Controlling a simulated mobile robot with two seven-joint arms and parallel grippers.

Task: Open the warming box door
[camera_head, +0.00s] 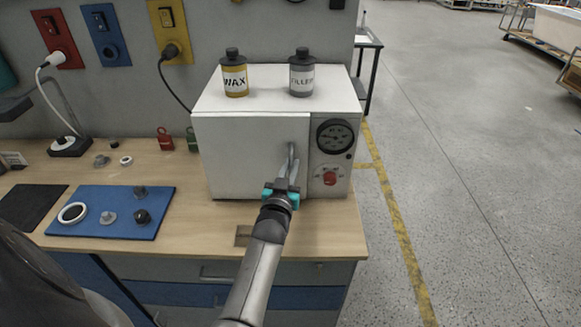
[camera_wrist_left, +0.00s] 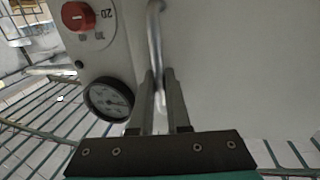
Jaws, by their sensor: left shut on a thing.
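The white warming box (camera_head: 225,160) stands on the wooden workbench, and its door (camera_head: 245,150) looks closed in the head view. A vertical metal bar handle (camera_head: 292,150) is on the right part of the door. My left gripper (camera_head: 290,170) is at the handle, its two fingers shut on it. In the left wrist view my left gripper (camera_wrist_left: 160,95) has one finger on each side of the metal handle (camera_wrist_left: 154,40). My right gripper is not in view.
A wax bottle (camera_head: 235,78) and a filler bottle (camera_head: 301,76) stand on the box. A gauge (camera_head: 335,136) and red knob (camera_head: 330,178) are right of the door. A blue mat (camera_head: 110,222) with small parts lies to the left.

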